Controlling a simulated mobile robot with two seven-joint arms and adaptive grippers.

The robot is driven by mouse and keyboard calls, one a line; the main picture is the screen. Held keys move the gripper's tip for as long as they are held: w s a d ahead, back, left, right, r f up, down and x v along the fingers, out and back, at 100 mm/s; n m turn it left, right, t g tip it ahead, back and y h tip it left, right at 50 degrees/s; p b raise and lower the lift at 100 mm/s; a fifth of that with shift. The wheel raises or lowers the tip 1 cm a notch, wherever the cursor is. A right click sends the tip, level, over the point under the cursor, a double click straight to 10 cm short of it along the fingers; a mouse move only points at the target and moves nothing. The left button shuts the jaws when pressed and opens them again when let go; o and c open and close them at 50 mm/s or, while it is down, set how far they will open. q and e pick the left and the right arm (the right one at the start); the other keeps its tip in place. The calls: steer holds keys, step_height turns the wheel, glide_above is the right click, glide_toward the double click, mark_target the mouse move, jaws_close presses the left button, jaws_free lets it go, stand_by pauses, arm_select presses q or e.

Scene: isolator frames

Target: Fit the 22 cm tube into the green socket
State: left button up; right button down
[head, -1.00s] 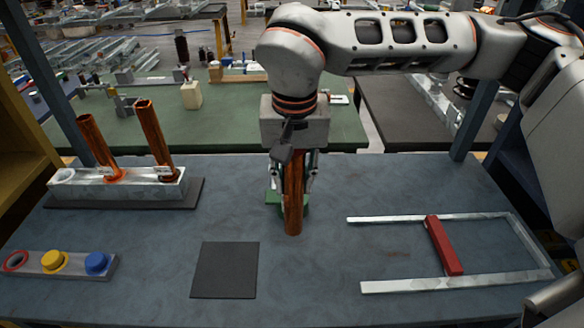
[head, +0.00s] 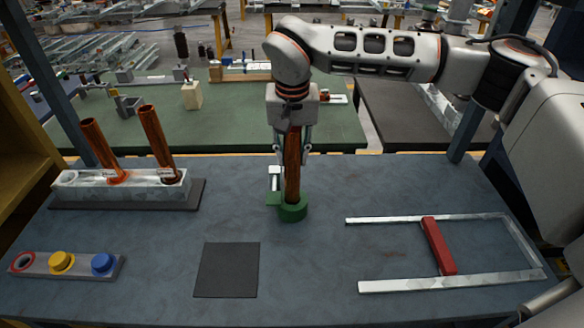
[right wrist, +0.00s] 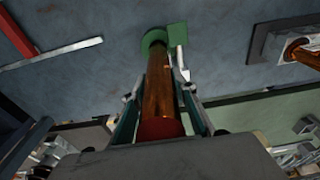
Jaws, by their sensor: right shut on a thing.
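My right gripper (head: 292,160) points down and is shut on a copper-brown tube (head: 292,179), held upright. The tube's lower end is at the green socket (head: 292,212), and the socket's front rim covers it. It appears to be inside the ring, but I cannot tell how deep. In the right wrist view the tube (right wrist: 159,92) runs from between the fingers to the green socket (right wrist: 154,42). A red band (right wrist: 160,128) marks its near end. My left gripper is not in view.
Two similar tubes (head: 155,135) lean in a metal rack (head: 70,187) at left. A button panel (head: 40,268), a dark mat (head: 227,270) and a metal frame (head: 440,284) with a red bar (head: 438,245) lie on the blue-grey table. A metal lever (head: 275,179) stands beside the socket.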

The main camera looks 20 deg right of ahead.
mark_target(292, 131)
steer(key=shift+f+p, duration=0.4)
steer(key=shift+f, duration=2.1)
steer(key=c, duration=1.6)
jaws_free()
steer(key=r, duration=0.4)
steer(key=s+r, duration=0.1)
steer(key=r, duration=0.3)
steer(key=r+b, duration=0.1)
steer(key=r, duration=0.3)
steer(key=shift+s+a, duration=0.2)
steer(key=shift+a, duration=0.05)
